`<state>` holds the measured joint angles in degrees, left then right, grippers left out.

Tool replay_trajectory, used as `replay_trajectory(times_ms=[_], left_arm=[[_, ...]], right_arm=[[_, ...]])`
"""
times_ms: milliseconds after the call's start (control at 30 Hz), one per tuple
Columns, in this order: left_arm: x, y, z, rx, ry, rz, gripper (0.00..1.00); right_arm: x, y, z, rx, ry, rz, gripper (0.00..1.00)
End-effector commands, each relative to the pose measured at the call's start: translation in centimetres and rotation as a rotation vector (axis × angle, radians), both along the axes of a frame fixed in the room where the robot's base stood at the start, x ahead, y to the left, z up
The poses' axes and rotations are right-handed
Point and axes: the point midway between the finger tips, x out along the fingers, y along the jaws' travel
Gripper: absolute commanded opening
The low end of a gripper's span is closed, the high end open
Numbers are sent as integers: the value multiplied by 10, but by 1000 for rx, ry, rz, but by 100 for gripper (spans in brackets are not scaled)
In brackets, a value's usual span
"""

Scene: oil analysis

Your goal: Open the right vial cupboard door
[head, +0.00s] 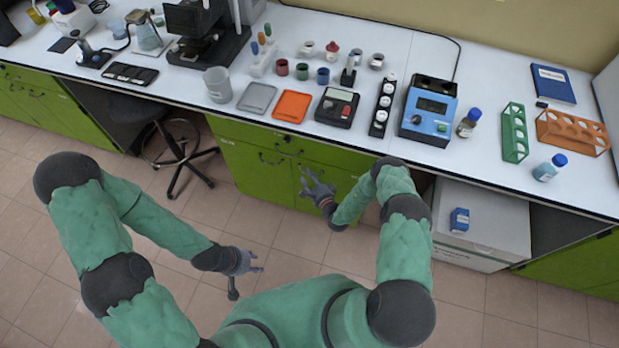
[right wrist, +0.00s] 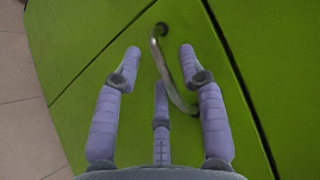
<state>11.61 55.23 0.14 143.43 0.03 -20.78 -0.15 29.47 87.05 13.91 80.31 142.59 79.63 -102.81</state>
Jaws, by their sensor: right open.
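The green vial cupboard under the bench has a left door (head: 244,172) and a right door (head: 345,186), both shut in the head view. My right gripper (head: 312,181) is in front of the right door, near its inner edge. In the right wrist view, a curved metal handle (right wrist: 169,68) on a green door lies between the open fingers of my right gripper (right wrist: 157,62). The fingers are spread around the handle and not closed on it. My left gripper (head: 254,263) hangs over the floor, away from the cupboard; its jaw opening is too small to make out.
The bench top above holds an orange tray (head: 292,106), a grey tray (head: 257,98), a blue device (head: 428,110) and a green rack (head: 514,132). A white box (head: 482,220) stands right of the cupboard and a black stool (head: 178,150) left. The tiled floor before the cupboard is free.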

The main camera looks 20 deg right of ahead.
Motion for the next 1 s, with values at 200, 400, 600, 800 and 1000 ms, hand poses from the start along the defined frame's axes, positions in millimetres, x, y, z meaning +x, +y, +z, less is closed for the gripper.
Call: replay_trajectory(times_ms=[200,400,600,800,1000], left_arm=[[0,0,0,0,0,0,40],[0,0,0,0,0,0,40],[0,0,0,0,0,0,40],[0,0,1,0,0,0,40],[0,0,0,0,0,0,40]], right_arm=[[0,0,0,0,0,0,13],[0,0,0,0,0,0,0],[-4,1,0,0,1,12,0],[-20,6,0,1,2,80,0],[-54,15,-1,1,3,214,0]])
